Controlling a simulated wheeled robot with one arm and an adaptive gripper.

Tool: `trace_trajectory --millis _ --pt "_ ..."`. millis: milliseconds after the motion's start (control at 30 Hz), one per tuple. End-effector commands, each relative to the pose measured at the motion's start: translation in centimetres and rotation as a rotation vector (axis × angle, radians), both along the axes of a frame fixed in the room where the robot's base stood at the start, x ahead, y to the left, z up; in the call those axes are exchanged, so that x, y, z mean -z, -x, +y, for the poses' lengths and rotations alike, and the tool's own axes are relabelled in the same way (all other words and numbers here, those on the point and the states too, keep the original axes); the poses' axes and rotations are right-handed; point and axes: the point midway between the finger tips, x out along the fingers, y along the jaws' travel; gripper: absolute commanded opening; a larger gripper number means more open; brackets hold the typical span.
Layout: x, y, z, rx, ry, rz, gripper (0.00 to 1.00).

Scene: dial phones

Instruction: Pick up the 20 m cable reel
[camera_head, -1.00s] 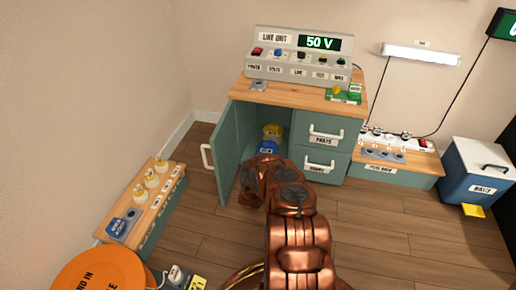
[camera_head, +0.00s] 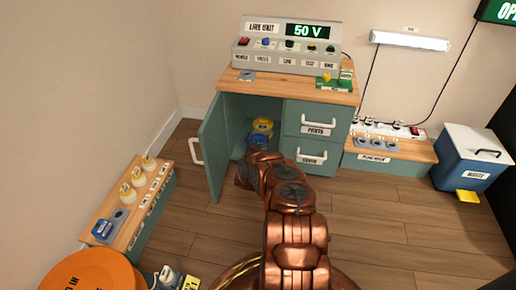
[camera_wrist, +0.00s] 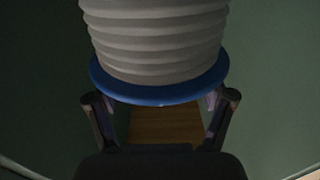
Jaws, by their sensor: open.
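Two reels stand in the open left side of the teal cabinet (camera_head: 226,112) in the head view: a yellow one (camera_head: 263,126) and a blue one (camera_head: 258,140) in front of it. I cannot read a length on either, so I cannot tell which is the 20 m reel. In the wrist view a reel with a blue rim (camera_wrist: 158,94) and a pale grey ribbed winding is close ahead. My gripper (camera_wrist: 160,103) is open, its fingers at the left and right of the rim's lower edge. In the head view my arm hides the gripper.
The cabinet door (camera_head: 211,150) stands open on the left. Drawers (camera_head: 315,150) are on the right. A low bench (camera_head: 132,205) stands at the left, an orange disc (camera_head: 92,272) at the front left, and a waste bin (camera_head: 470,165) at the right. The floor right of my arm is clear.

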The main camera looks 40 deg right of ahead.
Motion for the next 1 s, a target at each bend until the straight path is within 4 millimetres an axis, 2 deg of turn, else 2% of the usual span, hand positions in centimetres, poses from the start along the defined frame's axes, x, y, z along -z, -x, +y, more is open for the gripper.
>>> trace_trajectory --millis 233,1000 --pt "-0.03 0.00 -0.07 0.000 -0.001 0.001 0.79" --pt "-0.01 0.00 -0.06 0.001 -0.001 0.000 0.00"
